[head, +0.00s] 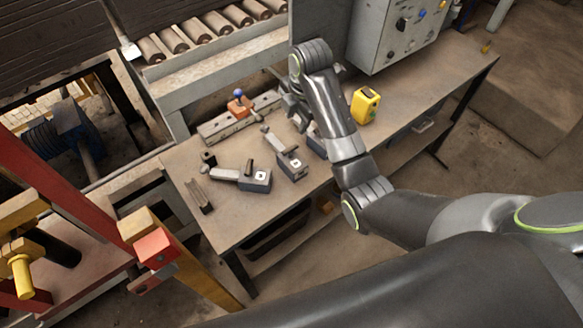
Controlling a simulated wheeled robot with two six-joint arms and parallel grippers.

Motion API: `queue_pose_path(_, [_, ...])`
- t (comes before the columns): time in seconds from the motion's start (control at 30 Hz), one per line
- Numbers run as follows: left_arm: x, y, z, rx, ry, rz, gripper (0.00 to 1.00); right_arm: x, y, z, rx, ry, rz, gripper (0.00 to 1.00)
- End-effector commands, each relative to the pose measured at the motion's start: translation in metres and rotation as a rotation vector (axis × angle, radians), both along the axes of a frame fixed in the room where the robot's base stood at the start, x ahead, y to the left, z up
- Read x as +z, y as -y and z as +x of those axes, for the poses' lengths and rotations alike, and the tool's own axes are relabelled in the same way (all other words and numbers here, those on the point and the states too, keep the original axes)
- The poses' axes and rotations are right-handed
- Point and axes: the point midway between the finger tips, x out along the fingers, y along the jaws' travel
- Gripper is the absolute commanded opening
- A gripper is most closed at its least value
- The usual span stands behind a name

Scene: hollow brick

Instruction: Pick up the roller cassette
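Several small blue-grey blocks with grey bars or rollers lie on the workbench (231,226) in the head view. One block (257,181) with a white square label is at the front left. A similar labelled block (292,166) is right of it, and another dark block (317,146) is partly hidden by my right arm. They look like cassettes, but I cannot tell which is the roller cassette. My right gripper (291,108) is over the back of the bench, behind these blocks, partly covered by my own arm; its fingers are unclear. My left gripper is out of view.
A grey rail with an orange block and blue knob (240,105) lies behind the blocks. A yellow object (365,105) stands right of my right arm. A control box (395,33) and roller conveyor (190,36) bound the back. The bench's right part is mostly clear.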

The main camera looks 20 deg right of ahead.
Motion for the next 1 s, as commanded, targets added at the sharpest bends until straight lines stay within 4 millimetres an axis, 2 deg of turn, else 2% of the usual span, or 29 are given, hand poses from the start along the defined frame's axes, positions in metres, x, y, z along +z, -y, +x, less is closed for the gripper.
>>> queue_pose_path(0.03, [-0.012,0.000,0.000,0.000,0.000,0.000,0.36,-0.014,-0.001,0.001,0.000,-0.001,0.000,0.40])
queue_pose_path(0.07, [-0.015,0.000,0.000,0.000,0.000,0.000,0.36,-0.018,-0.001,0.002,0.000,-0.002,-0.001,0.40])
queue_pose_path(0.13, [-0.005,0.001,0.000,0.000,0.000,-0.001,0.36,-0.024,-0.002,0.004,-0.002,-0.006,0.000,0.40])
queue_pose_path(0.2, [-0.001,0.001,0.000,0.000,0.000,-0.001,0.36,-0.038,-0.002,0.006,-0.002,-0.008,0.001,0.40])
queue_pose_path(0.4, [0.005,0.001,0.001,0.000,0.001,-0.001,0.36,-0.071,-0.004,0.013,-0.001,-0.004,0.000,0.40])
queue_pose_path(0.77, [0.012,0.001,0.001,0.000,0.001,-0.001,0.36,-0.093,-0.004,0.017,-0.002,-0.005,0.000,0.40])
queue_pose_path(1.0, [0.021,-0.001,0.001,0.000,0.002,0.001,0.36,-0.122,-0.002,0.023,-0.001,-0.004,0.000,0.40])
